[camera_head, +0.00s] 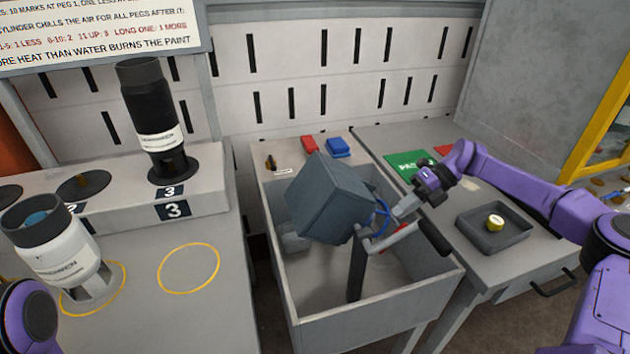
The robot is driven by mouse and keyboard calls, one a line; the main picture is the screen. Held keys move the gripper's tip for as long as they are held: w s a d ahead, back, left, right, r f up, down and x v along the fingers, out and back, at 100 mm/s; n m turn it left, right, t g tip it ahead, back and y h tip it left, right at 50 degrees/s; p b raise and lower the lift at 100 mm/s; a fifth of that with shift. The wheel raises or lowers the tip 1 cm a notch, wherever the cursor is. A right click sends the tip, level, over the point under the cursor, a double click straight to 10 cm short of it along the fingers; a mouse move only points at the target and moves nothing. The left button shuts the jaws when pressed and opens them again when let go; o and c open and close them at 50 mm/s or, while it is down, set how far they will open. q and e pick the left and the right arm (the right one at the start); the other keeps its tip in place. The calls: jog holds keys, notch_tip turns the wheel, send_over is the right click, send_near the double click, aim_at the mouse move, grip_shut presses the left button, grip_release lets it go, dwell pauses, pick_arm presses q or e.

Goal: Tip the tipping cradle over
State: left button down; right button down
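The tipping cradle (325,198) is a dark grey box on a post inside a light grey open bin. It is tilted, and I cannot see into it. A crank bar (385,240) with a black grip (434,238) shows at its right side, along with a blue hoop (381,217). My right gripper (404,207) is close to the cradle's right side, by the hoop and crank bar. Whether it touches them, and whether its fingers are open or shut, is not clear. My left gripper is out of view; only a purple part of my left arm shows at the lower left.
The bin's front wall (385,308) stands below the cradle. A black cylinder (153,115) is on the left ledge, and a white cylinder (52,245) leans at the left. A dark tray (477,245) with a yellow-topped piece (495,222) is on the right table.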

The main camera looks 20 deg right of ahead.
jog(key=shift+a+f, duration=0.1)
jog(key=shift+f, duration=0.25)
dwell(0.5)
jog(key=v, duration=0.8)
jog(key=f+p+v, duration=0.1)
jog(key=v, duration=0.4)
jog(key=shift+d+r, duration=0.1)
jog(key=shift+d, duration=0.35)
jog(key=shift+s+d+r, duration=0.1)
jog(key=shift+d+r, duration=0.1)
jog(key=shift+d, duration=0.15)
